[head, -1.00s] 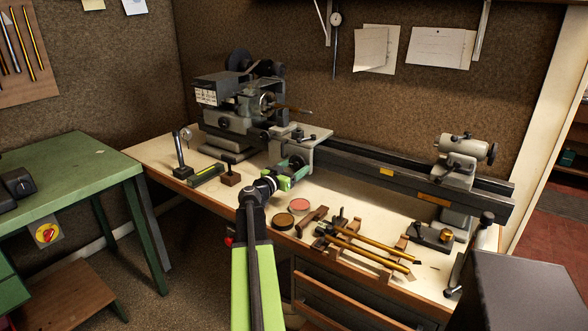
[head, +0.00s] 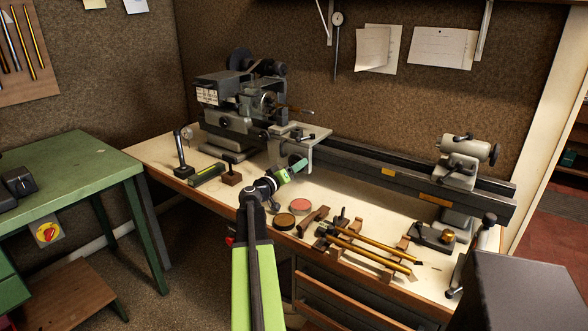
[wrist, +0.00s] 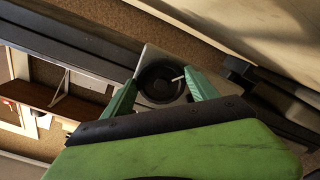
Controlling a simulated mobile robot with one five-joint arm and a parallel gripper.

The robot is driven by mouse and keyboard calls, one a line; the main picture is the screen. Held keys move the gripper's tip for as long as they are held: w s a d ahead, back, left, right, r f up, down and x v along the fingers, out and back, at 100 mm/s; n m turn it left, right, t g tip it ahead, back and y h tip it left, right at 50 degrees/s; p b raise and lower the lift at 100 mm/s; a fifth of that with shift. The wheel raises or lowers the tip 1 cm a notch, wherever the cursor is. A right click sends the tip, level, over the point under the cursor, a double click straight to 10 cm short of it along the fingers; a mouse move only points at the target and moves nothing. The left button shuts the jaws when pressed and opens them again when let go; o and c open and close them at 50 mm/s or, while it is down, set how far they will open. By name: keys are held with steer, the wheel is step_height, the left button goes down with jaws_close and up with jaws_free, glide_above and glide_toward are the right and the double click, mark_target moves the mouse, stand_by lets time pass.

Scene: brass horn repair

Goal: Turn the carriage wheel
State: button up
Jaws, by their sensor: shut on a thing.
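The carriage wheel (wrist: 158,84) is a round black handwheel on a pale plate in the wrist view, with a small light pin at its right side. My gripper (wrist: 163,79) has its two teal fingers on either side of the wheel, shut on it. In the head view my gripper (head: 299,164) is at the front of the lathe carriage (head: 303,133), just below its top plate. The wheel is hidden there behind my gripper.
The lathe bed (head: 380,168) runs right to the tailstock (head: 462,155). On the bench below lie two round tins, including a red one (head: 300,206), and brass tubes (head: 370,248) on wooden rests. A small wooden block (head: 232,177) stands left of my gripper.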

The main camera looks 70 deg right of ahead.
steer(key=n, duration=0.3)
steer(key=s+n, duration=0.1)
steer(key=n, duration=0.2)
steer(key=shift+s+r, duration=0.1)
steer(key=shift+r, duration=0.05)
steer(key=shift+n, duration=0.6)
steer(key=shift+c, duration=0.5)
steer(key=shift+s+r+n, duration=0.15)
steer(key=shift+r+n, duration=0.05)
steer(key=shift+n, duration=0.3)
jaws_close()
steer(key=shift+c, duration=0.6)
jaws_free()
steer(key=shift+w, duration=0.2)
steer(key=o, duration=1.3)
steer(key=shift+f, duration=0.1)
steer(key=shift+w, duration=0.1)
steer(key=shift+a, duration=0.1)
steer(key=v, duration=1.7)
steer(key=shift+w+a, duration=0.1)
steer(key=shift+a, duration=0.05)
